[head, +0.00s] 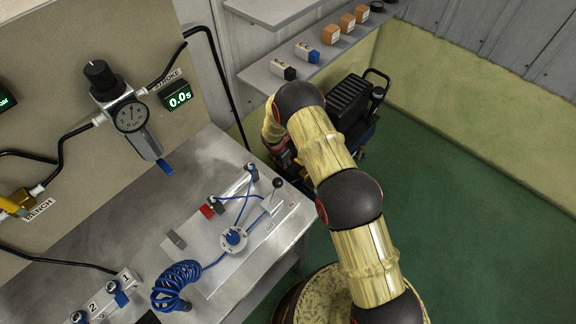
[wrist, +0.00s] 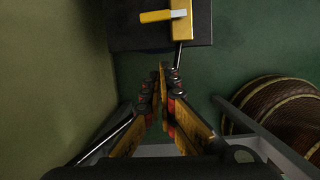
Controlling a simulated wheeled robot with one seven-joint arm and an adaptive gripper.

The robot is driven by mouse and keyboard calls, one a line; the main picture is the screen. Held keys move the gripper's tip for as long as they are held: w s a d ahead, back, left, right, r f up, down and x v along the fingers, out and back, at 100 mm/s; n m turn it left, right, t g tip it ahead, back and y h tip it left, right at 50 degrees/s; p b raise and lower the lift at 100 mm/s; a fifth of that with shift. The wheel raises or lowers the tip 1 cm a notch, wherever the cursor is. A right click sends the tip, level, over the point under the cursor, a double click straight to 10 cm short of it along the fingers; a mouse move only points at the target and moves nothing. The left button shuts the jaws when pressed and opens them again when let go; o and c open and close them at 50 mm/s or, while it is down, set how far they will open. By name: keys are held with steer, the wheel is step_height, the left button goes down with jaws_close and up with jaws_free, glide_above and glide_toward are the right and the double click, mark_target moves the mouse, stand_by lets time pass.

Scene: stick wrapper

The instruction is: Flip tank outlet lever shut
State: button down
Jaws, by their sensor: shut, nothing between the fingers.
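In the wrist view, a yellow valve body (wrist: 182,30) sits on a dark box-like unit (wrist: 130,36) at the top. A yellow lever (wrist: 154,16) with a pale part beside it lies crosswise on the valve. A thin metal rod runs from the valve toward my fingers. My gripper (wrist: 166,74) is shut and empty, its fingertips just below the valve in the picture and apart from the lever. In the head view, a black ribbed machine (head: 349,98) with a handle stands on the floor behind my arm. My arm hides the valve and most of my gripper there.
A metal bench (head: 190,170) on the left carries a fixture with blue hoses (head: 178,283). A shelf (head: 262,75) with small blocks runs along the back wall. A yellow-green wall (head: 470,140) rises behind the machine. Green floor (head: 480,240) is open to the right.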

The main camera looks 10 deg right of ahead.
steer(key=shift+n, duration=0.5)
steer(key=shift+w+d+f+b, duration=0.8)
steer(key=shift+f+b, duration=0.15)
steer(key=shift+f, duration=0.65)
steer(key=shift+w+d+f+b, duration=0.7)
steer(key=shift+f+b, duration=0.3)
steer(key=shift+f, duration=0.55)
steer(key=shift+w+d+f+b, duration=0.7)
steer(key=shift+w+f+b, duration=0.2)
steer(key=shift+f, duration=0.7)
steer(key=shift+w+d, duration=0.45)
steer(key=shift+w, duration=0.1)
steer(key=shift+r, duration=0.1)
steer(key=shift+s, duration=0.1)
